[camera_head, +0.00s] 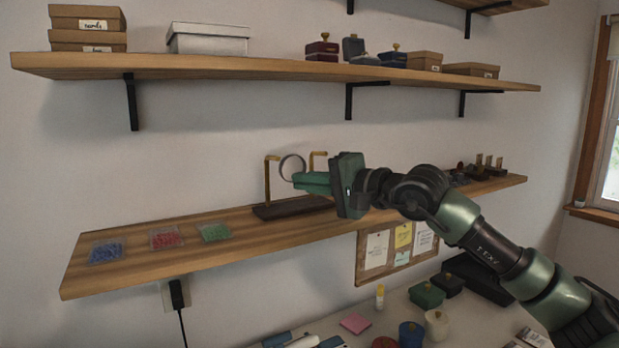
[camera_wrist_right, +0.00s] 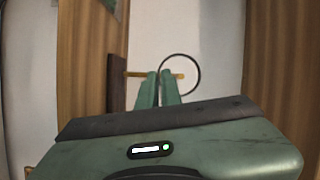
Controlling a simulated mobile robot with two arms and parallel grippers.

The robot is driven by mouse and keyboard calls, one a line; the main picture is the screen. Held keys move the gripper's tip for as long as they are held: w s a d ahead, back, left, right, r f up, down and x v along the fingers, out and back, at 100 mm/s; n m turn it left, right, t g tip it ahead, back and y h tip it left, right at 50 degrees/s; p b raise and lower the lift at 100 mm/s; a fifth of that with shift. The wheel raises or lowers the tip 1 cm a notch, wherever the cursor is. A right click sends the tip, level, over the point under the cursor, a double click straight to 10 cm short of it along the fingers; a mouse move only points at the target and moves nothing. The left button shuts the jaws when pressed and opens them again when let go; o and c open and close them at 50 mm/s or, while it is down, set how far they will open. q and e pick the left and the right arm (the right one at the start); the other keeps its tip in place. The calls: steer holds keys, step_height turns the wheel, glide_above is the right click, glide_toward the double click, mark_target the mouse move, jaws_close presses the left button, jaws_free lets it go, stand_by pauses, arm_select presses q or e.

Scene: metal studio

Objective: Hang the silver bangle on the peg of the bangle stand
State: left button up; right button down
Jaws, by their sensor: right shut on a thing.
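The silver bangle (camera_head: 291,155) is a thin ring held upright at the fingertips of my right gripper (camera_head: 297,181). The gripper is shut on its lower edge; in the right wrist view the fingers (camera_wrist_right: 158,90) meet the ring (camera_wrist_right: 200,75) at its left side. The bangle stand has a dark base (camera_head: 286,208) on the middle shelf and two brass posts with short pegs. The bangle is between the left peg (camera_head: 271,157) and the right peg (camera_head: 319,153) in the picture. In the right wrist view a brass rod (camera_wrist_right: 179,76) ends inside the ring's outline; I cannot tell whether it passes through.
The middle shelf (camera_head: 150,262) carries trays of blue (camera_head: 106,251), red (camera_head: 166,238) and green beads (camera_head: 214,232) at left, and small dark stands (camera_head: 482,170) at right. An upper shelf (camera_head: 240,68) holds boxes. A cluttered desk lies below.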

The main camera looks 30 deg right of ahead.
steer(key=w+f+p, duration=0.1)
steer(key=w+p, duration=0.5)
steer(key=w, duration=0.3)
steer(key=shift+w+d, duration=0.25)
steer(key=shift+w, duration=0.1)
stand_by(0.4)
steer(key=c, duration=1.5)
jaws_free()
steer(key=shift+s, duration=0.1)
